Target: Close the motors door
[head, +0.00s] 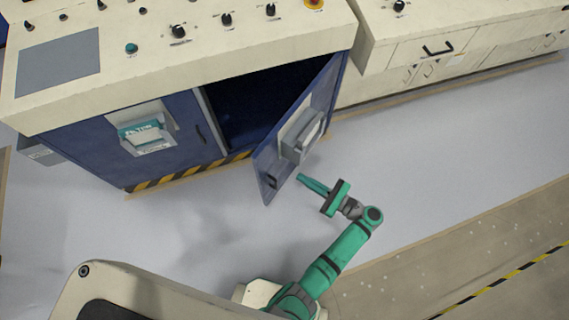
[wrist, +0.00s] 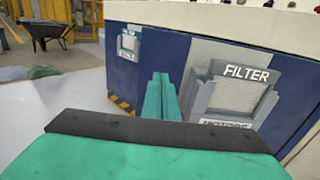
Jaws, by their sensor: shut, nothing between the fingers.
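The motors door (head: 267,165) stands open on the right half of the blue cabinet, swung out toward me. Its outer face carries a grey box. In the wrist view the door (wrist: 186,62) fills the middle and right, with a box marked FILTER (wrist: 240,92) and a MOTORS label (wrist: 226,124) partly hidden below it. My gripper (head: 301,178) is shut and empty. It is just outside the door's face, near its lower free edge, pointing at it. Its green fingers also show in the wrist view (wrist: 160,80). I cannot tell whether they touch the door.
The left cabinet door (head: 165,140) is closed and bears a grey holder. A cream control panel (head: 200,50) with knobs tops the cabinet. Cream drawers (head: 435,55) stand to the right. The grey floor (head: 430,140) right of the door is clear. A wheelbarrow (wrist: 48,32) stands far off.

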